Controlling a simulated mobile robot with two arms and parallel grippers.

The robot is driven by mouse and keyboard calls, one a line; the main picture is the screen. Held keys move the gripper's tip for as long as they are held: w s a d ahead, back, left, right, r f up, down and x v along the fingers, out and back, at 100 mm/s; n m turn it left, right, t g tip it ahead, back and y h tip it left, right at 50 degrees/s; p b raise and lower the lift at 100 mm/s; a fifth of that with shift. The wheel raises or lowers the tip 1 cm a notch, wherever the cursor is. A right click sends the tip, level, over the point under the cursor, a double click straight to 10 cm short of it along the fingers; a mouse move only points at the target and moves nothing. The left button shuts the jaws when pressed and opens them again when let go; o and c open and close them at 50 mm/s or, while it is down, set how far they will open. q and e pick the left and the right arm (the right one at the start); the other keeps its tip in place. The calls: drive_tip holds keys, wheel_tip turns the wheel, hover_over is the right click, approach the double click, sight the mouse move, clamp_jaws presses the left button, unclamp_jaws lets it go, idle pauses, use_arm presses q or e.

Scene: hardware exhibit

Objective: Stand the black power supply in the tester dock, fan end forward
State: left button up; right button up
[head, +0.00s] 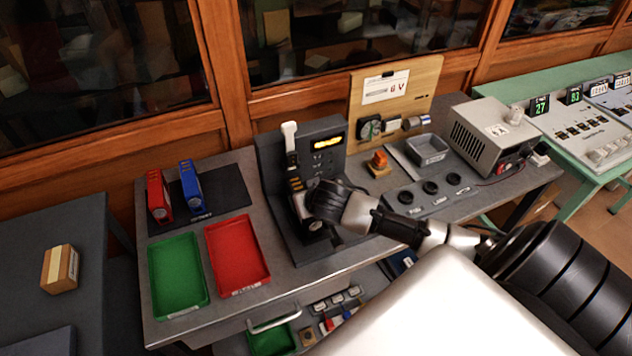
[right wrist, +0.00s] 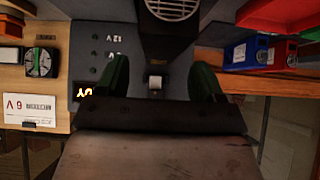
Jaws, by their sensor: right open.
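The grey tester dock (head: 325,165) stands upright on the bench, with a lit yellow display and a white-tipped lever (head: 289,130). In the right wrist view a black block with a round fan grille (right wrist: 174,9), apparently the black power supply, is at the top edge, fan face toward the camera; it seems to stand in the dock. My right gripper (right wrist: 160,82) is open in front of the dock, its two dark green fingers apart. A small pale part (right wrist: 155,82) shows between them; I cannot tell whether it is touched. In the head view my right arm hides the dock's lower front. My left gripper is out of view.
Red (head: 158,195) and blue (head: 190,186) units stand on a dark mat left of the dock. Green (head: 176,272) and red (head: 237,252) trays lie in front. A grey bench supply (head: 487,135) and a wooden panel (head: 425,80) are at the right.

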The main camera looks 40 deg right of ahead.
drive_tip(key=v, duration=0.7)
drive_tip(key=shift+s+r, duration=0.3)
drive_tip(key=shift+a, duration=0.1)
